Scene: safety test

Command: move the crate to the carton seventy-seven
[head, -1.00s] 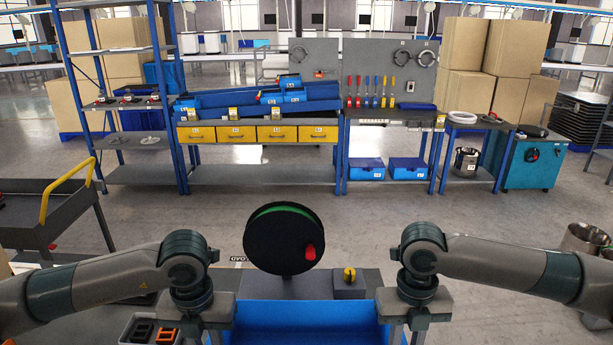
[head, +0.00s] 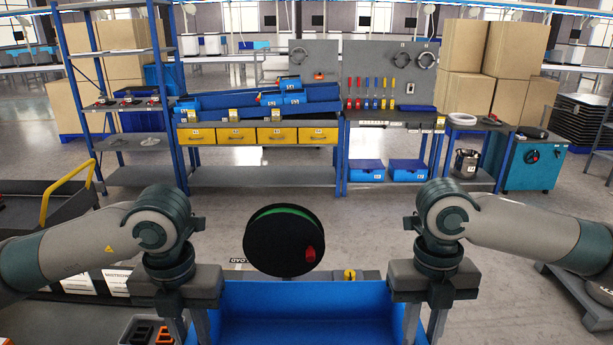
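The blue crate (head: 305,297) is at the bottom middle of the head view, its lower part cut off by the frame. My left gripper (head: 190,325) is at its left side wall and my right gripper (head: 424,322) at its right side wall, both fingers pointing down. Both look shut on the crate's side walls, and the crate is held up between them. The fingertips are partly hidden or out of frame. I cannot make out a carton marked seventy-seven.
A black disc with green rim (head: 284,240) stands just beyond the crate. A dark cart with a yellow handle (head: 60,190) is at left, with white boxes (head: 115,280) near my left arm. A pallet (head: 580,295) is at right. Open floor (head: 400,225) lies before the workbench (head: 260,175).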

